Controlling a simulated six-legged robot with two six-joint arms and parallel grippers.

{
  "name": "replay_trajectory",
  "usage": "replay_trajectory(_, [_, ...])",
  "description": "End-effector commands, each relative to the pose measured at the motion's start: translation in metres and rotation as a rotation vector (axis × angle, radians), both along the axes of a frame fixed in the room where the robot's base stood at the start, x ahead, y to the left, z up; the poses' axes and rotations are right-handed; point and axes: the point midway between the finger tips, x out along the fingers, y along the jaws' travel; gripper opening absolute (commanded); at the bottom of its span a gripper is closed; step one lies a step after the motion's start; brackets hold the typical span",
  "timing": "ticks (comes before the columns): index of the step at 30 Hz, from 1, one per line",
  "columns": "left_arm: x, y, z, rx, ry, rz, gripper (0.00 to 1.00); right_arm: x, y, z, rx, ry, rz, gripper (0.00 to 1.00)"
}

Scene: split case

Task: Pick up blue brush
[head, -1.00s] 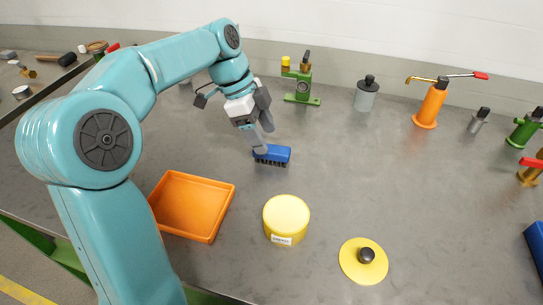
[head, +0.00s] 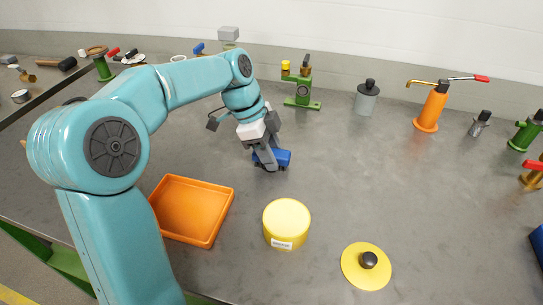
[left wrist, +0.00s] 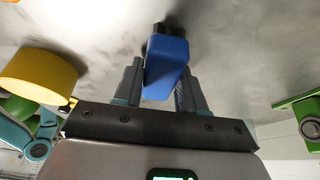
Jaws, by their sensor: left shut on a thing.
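The blue brush (head: 283,157) is a small blue block with dark bristles on the grey table, in the middle of the head view. My left gripper (head: 270,165) is down at it, with its fingers around the block and partly hiding it. In the left wrist view the blue brush (left wrist: 167,68) is between the two grey fingers of my left gripper (left wrist: 160,88), which is shut on it. The dark bristles show at its far end. I cannot tell whether the brush touches the table. My right gripper is not in view.
An orange tray (head: 190,236) lies in front left of the brush. A yellow round tin (head: 286,222) and a yellow lid with a black knob (head: 352,277) stand in front. A green fixture (head: 303,103) and grey canister (head: 366,103) stand behind. Table right of the brush is clear.

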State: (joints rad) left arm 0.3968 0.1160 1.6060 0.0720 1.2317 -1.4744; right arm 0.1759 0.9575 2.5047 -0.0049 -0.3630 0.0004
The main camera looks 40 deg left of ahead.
Motion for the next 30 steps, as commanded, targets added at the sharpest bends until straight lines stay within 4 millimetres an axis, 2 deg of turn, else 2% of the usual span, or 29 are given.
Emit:
replay_trajectory(5, [0.0, 0.0, 0.005, 0.0, -0.001, 0.0, 0.1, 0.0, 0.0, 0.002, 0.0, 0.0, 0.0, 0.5])
replay_trajectory(11, [0.001, 0.0, 0.032, 0.001, -0.004, 0.0, 0.1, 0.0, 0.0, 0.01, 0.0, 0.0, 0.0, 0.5])
replay_trajectory(14, [0.001, 0.0, 0.059, 0.002, -0.005, -0.001, 0.1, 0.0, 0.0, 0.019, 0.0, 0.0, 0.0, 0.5])
replay_trajectory(21, [0.001, 0.0, 0.137, 0.001, -0.005, 0.0, 0.1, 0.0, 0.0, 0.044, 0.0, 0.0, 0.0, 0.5])
replay_trajectory(27, [0.001, 0.0, 0.181, 0.001, -0.003, 0.0, 0.1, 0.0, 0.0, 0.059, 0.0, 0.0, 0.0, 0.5])
replay_trajectory(30, [0.001, 0.0, 0.193, 0.0, -0.002, -0.001, 0.1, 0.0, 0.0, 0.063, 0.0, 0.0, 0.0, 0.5])
